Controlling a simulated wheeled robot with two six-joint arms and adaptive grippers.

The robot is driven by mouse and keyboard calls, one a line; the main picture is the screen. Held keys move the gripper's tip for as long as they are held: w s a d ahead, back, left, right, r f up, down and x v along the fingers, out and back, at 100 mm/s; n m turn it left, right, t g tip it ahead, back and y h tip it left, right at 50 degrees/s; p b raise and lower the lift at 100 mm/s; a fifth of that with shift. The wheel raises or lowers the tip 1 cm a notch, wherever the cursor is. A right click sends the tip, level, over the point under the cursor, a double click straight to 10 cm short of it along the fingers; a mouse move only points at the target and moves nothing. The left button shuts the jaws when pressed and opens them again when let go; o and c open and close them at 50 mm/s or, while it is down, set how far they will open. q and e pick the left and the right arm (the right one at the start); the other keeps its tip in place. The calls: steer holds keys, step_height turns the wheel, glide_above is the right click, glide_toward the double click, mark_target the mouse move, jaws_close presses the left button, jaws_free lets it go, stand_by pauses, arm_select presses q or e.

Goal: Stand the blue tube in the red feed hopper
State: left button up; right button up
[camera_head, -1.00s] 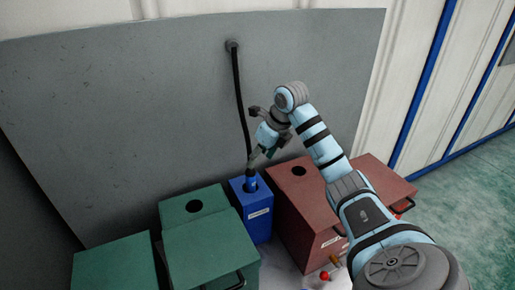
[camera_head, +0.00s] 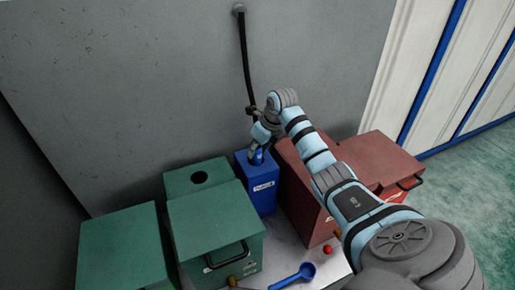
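The blue tube (camera_head: 259,157) is mostly hidden; a bit of blue shows at the top of the blue box (camera_head: 262,185), below a black hose (camera_head: 245,70) that hangs from the grey wall. My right gripper (camera_head: 256,150) is at the tube's upper end, just above the blue box. Its fingers overlap the tube, and I cannot tell whether they are closed on it. The red feed hopper (camera_head: 306,190) stands directly right of the blue box. My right arm covers part of its top, and its opening is hidden. My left gripper is not in view.
Green boxes (camera_head: 215,222) stand left of the blue box, one with a round hole on top. A blue scoop (camera_head: 296,277) and a red ball-like knob (camera_head: 327,249) are in front on the pale surface. Green floor (camera_head: 475,190) is open at right.

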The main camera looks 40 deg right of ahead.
jaws_close()
step_height(320, 180, up, 14)
steer(key=p, duration=1.3)
